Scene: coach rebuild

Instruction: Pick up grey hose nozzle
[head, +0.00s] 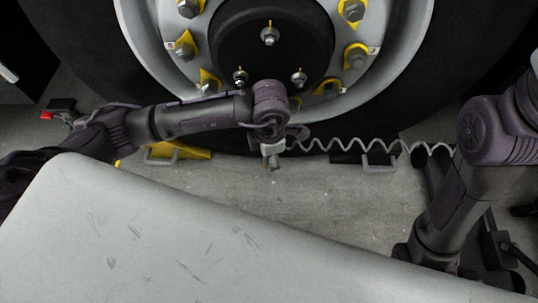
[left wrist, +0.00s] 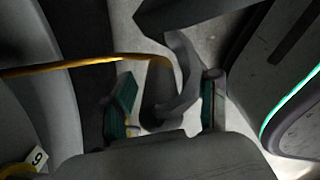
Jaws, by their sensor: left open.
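My left gripper (head: 272,155) hangs in front of the wheel hub in the head view, pointing down. In the left wrist view its two green-padded fingers (left wrist: 165,103) stand apart. A dark grey curved piece, apparently the grey hose nozzle (left wrist: 178,85), lies between the fingers, with gaps beside it; contact cannot be told. In the head view the grey coiled hose (head: 370,147) runs right from beside the gripper. The nozzle at its left end is largely hidden there by my wrist. My right arm is at the right edge; its gripper does not show.
The big tyre (head: 440,70) and its hub (head: 270,40) with yellow-tagged nuts stand close behind the gripper. A yellow chock (head: 180,151) lies on the floor at left. A pale grey panel (head: 180,230) fills the foreground. Bare floor (head: 340,200) lies between.

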